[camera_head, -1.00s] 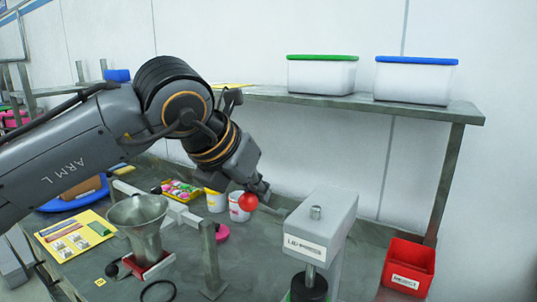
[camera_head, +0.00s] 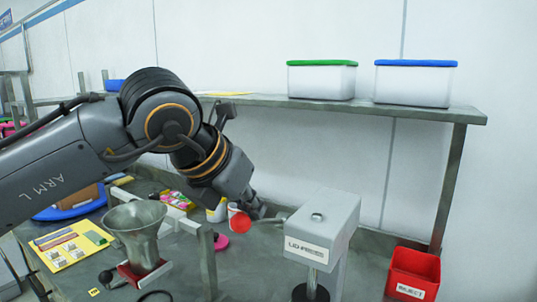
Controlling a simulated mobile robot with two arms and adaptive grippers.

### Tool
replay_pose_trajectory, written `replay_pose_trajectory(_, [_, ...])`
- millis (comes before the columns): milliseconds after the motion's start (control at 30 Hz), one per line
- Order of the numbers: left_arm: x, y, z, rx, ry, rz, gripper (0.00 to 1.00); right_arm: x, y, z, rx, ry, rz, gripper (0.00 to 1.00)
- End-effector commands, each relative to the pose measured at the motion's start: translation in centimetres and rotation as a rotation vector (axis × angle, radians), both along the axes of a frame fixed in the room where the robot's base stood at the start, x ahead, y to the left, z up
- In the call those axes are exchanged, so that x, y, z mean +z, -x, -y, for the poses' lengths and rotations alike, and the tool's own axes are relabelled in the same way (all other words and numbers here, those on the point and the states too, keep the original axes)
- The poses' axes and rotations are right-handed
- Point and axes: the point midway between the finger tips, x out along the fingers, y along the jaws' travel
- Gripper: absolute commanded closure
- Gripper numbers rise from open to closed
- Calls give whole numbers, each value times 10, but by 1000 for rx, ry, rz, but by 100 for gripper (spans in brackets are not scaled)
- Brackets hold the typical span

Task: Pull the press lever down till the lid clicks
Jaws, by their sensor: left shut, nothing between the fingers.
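The lid press (camera_head: 322,228) is a grey housing with a "LID PRESS" label, standing right of centre. Its lever (camera_head: 270,221) reaches out to the left and ends in a red ball knob (camera_head: 240,222). My right gripper is out of view.
A metal funnel (camera_head: 135,222) on a red base and a grey post stand left of the press. White cups, a pink disc (camera_head: 221,242) and a yellow card (camera_head: 72,246) lie behind and left. A red bin (camera_head: 412,272) is at right; a shelf (camera_head: 400,108) holds two lidded boxes.

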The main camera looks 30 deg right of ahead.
Motion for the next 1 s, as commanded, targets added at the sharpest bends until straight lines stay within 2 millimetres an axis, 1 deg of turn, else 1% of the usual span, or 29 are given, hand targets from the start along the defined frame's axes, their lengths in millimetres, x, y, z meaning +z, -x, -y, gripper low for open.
replay_pose_trajectory(167, [-2,0,0,0,-3,-2,100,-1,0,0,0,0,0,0])
replay_pose_trajectory(267, [1,0,1,-1,-3,-3,100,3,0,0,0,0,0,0])
replay_pose_trajectory(633, [40,-13,24,-1,-1,-2,100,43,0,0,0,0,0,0])
replay_pose_trajectory(733, [46,-16,29,-1,-2,-1,100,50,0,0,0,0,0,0])
replay_pose_trajectory(933, [49,-19,33,0,-2,-1,100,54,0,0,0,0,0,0])
replay_pose_trajectory(1000, [53,-21,37,0,-2,-1,100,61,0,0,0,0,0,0])
